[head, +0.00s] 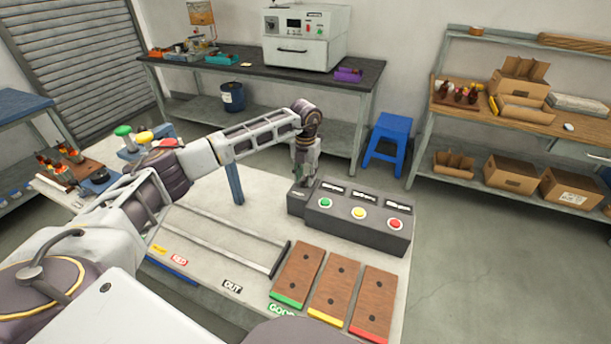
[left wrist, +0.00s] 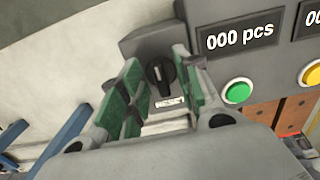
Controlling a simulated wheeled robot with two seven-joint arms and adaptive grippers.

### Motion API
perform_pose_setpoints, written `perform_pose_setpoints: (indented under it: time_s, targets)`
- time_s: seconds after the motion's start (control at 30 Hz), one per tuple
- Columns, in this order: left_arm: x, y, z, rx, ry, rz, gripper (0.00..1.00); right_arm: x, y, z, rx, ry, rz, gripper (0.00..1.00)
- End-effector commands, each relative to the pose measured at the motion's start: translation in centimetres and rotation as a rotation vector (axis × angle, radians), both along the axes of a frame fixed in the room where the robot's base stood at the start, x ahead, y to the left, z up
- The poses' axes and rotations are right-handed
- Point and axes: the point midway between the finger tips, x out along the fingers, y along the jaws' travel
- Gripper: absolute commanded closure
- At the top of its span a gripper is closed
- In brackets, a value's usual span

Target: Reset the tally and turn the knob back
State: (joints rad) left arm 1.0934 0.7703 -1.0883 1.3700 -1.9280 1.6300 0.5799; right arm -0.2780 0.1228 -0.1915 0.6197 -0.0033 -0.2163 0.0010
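A dark grey control box (head: 358,222) stands on the bench, with a green, a yellow and a red button under small displays. A smaller grey block at its left end carries a black knob (left wrist: 160,76) with a RESET label below it, seen in the left wrist view. The knob's grip stands roughly upright in that view. The display (left wrist: 240,36) beside it reads "000 pcs"; another display is cut off by the edge. My left gripper (head: 303,180) is over the knob block, pointing down. Its green-padded fingers (left wrist: 157,68) are apart, one on either side of the knob; contact cannot be told.
Three wooden boards (head: 336,292) with green, yellow and red ends lie before the box. A metal rail frame (head: 225,232) lies to their left. Green, yellow and red-topped items (head: 145,137) stand at the far left. A blue stool (head: 388,140) stands behind the bench.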

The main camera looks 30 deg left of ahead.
Motion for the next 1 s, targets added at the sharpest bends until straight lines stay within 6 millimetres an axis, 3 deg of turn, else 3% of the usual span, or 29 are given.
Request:
perform_pose_setpoints:
  time_s: [0.2, 0.47, 1.0]
  targets:
    - [0.0, 0.0, 0.0, 0.000, 0.001, -0.001, 0.67, -1.6, 1.3, -0.2, 0.014, 0.017, -0.003, 1.00]
    - [0.0, 0.0, 1.2, 0.000, -0.001, -0.001, 0.67, -1.1, 1.0, -0.1, 0.010, 0.012, -0.003, 1.00]
    - [0.1, 0.0, 8.5, 0.000, -0.002, -0.001, 0.67, -0.9, 0.8, -0.1, 0.008, 0.010, -0.002, 1.00]
